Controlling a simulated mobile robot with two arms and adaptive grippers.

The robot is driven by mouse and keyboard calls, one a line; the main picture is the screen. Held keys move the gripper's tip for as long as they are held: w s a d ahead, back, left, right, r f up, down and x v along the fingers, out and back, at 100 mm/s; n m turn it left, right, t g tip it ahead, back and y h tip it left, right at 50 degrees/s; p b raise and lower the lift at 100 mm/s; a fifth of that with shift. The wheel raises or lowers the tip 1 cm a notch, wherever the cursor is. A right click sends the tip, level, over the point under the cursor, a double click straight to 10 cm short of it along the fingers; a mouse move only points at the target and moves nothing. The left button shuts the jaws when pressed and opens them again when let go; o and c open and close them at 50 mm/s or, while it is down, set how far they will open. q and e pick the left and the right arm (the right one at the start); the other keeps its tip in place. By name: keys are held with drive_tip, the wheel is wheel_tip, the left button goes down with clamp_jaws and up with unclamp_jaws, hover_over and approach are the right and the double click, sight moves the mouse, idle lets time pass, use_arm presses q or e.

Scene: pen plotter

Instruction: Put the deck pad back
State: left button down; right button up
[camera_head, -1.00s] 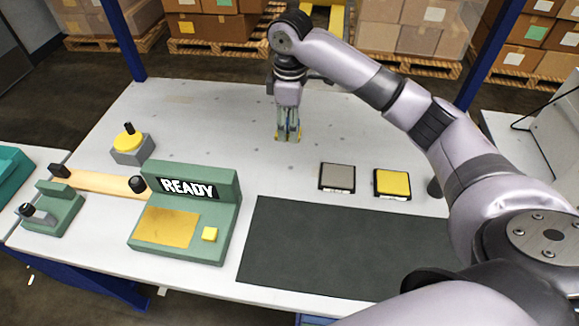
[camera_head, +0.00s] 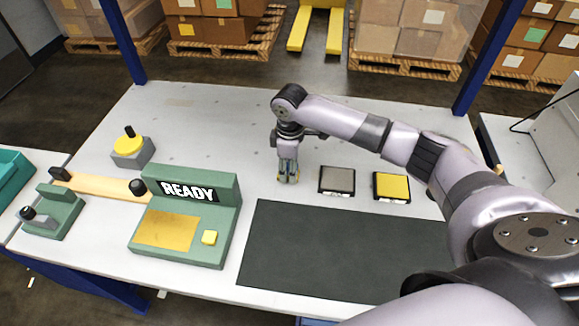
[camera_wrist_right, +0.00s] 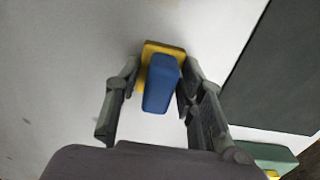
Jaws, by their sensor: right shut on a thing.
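My right gripper (camera_head: 288,178) is low over the bare white table, left of a grey square pad (camera_head: 338,180) and a yellow square pad (camera_head: 391,186), each on a dark base. In the right wrist view the gripper (camera_wrist_right: 160,78) is shut on a blue block with a yellow base (camera_wrist_right: 161,82). The fingers hide part of it in the head view. I cannot tell for sure that it is the deck pad, or whether it touches the table. My left gripper is not in view.
A green READY console (camera_head: 185,220) with a gold plate stands front left. A dark mat (camera_head: 330,250) lies at the front. The back of the table is clear.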

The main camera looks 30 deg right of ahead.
drive_tip(key=shift+f, duration=0.1)
drive_tip(key=o, duration=1.1)
wheel_tip(320, 180, up, 12)
drive_tip(key=shift+s, duration=0.1)
idle(0.5)
